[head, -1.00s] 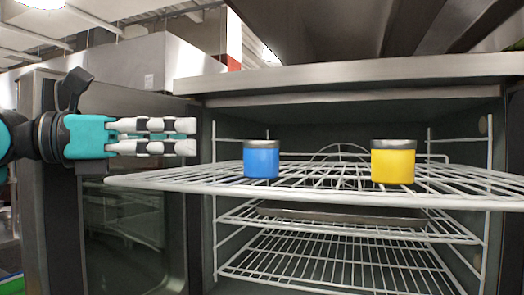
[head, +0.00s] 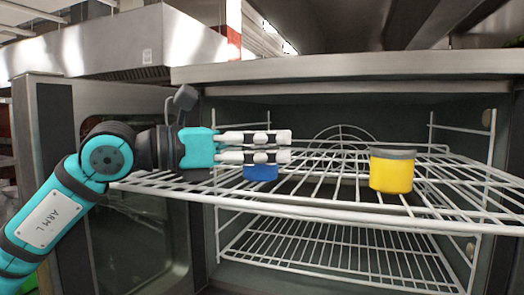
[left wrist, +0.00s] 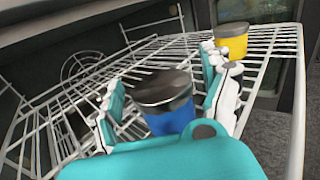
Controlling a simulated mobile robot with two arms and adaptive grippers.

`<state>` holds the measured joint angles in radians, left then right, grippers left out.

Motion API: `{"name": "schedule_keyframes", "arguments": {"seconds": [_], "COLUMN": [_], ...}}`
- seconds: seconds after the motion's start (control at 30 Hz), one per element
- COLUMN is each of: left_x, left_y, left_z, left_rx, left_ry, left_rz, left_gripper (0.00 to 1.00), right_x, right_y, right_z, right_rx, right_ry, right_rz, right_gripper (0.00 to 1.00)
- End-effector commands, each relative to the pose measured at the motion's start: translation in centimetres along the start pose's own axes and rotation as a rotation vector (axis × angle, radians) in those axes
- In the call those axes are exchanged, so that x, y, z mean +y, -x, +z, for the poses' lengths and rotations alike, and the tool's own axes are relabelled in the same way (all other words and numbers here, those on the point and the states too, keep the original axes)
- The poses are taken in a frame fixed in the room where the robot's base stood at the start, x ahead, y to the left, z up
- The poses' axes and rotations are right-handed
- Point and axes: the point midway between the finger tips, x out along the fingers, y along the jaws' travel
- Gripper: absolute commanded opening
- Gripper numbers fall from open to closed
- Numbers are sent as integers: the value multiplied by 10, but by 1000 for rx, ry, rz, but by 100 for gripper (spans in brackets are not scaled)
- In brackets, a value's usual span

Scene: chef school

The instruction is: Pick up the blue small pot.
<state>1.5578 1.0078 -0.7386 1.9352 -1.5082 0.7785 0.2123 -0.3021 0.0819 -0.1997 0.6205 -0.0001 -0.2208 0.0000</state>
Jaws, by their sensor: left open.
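The blue small pot (head: 260,173) stands upright on the top wire rack, partly hidden behind my left gripper's fingers in the head view. In the left wrist view the blue pot (left wrist: 169,108), with its dark grey top, sits between the two spread fingers. My left gripper (head: 288,147) is open and reaches in from the left over the rack. In the left wrist view my left gripper (left wrist: 165,110) has a finger on each side of the pot; I cannot tell whether either touches it. My right gripper is not in view.
A yellow pot (head: 391,172) stands on the same top rack (head: 330,208), to the right; it also shows in the left wrist view (left wrist: 231,42). A lower wire rack (head: 320,250) lies beneath. The oven's steel top edge (head: 350,68) runs above. The rack between the pots is clear.

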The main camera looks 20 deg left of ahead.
Motion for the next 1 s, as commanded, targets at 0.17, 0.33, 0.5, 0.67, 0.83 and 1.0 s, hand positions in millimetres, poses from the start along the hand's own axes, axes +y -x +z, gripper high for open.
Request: {"name": "schedule_keyframes", "arguments": {"seconds": [0.17, 0.33, 0.5, 0.67, 0.83, 1.0], "left_x": [0, 0, 0, 0, 0, 1], "left_y": [0, 0, 0, 0, 1, 1], "left_z": [0, 0, 0, 0, 0, 3], "left_rx": [0, 0, 0, 0, -2, -2], "left_ry": [1, 1, 1, 1, 0, 0], "left_rz": [1, 0, 0, 0, 0, 0], "left_gripper": [81, 59, 36, 15, 15, 15], "right_x": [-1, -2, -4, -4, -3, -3], "right_y": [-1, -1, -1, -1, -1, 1], "right_z": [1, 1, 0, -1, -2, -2], "right_rx": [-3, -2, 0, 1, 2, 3], "right_ry": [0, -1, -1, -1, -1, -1], "right_rz": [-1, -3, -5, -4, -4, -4], "right_gripper": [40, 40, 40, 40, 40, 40]}}
